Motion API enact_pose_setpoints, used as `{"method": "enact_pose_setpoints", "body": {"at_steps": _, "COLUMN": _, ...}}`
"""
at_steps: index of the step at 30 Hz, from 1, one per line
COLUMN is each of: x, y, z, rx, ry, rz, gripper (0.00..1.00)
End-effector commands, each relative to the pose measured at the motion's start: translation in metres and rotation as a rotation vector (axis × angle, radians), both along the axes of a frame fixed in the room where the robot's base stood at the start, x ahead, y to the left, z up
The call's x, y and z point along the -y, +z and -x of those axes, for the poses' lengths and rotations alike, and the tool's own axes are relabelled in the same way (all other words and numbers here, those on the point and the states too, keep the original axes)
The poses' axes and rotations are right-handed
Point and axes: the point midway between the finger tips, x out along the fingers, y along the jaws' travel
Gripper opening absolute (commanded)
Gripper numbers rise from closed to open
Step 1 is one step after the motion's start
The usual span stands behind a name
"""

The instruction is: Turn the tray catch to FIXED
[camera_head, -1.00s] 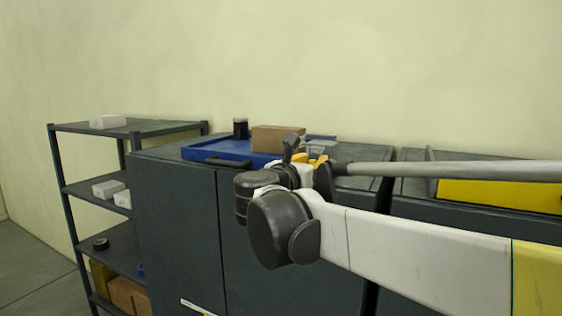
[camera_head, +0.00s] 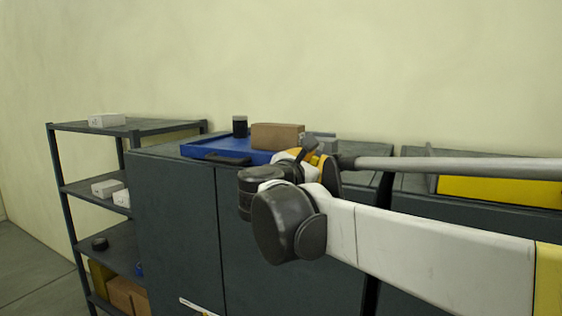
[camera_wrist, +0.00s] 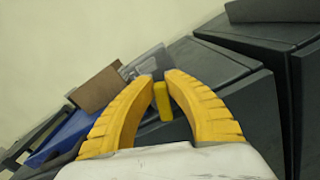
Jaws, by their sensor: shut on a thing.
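A blue tray (camera_head: 205,149) with a dark front handle (camera_head: 228,159) lies on top of the dark cabinet. It shows at the left of the wrist view (camera_wrist: 62,138). My gripper (camera_wrist: 160,80) has curved yellow fingers, shut on a small yellow tab, which I take to be the tray catch (camera_wrist: 165,102). The tab stands between the fingers, right of the tray. In the head view my gripper (camera_head: 308,157) is at the tray's right end, and my wrist hides the catch. No markings or FIXED position can be read.
A cardboard box (camera_head: 277,137) and a black jar (camera_head: 240,127) are on the tray. A grey block (camera_head: 320,143) is behind my gripper. A yellow panel (camera_head: 500,193) is at the right. A shelf rack (camera_head: 130,126) stands at the left.

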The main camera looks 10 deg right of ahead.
Motion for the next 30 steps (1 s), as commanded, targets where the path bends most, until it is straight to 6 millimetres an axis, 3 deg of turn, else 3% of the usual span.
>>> {"method": "enact_pose_setpoints", "body": {"at_steps": 30, "x": 0.013, "y": -0.018, "z": 0.009, "rx": 0.556, "ry": 0.0, "rz": -0.765, "gripper": 0.0}}
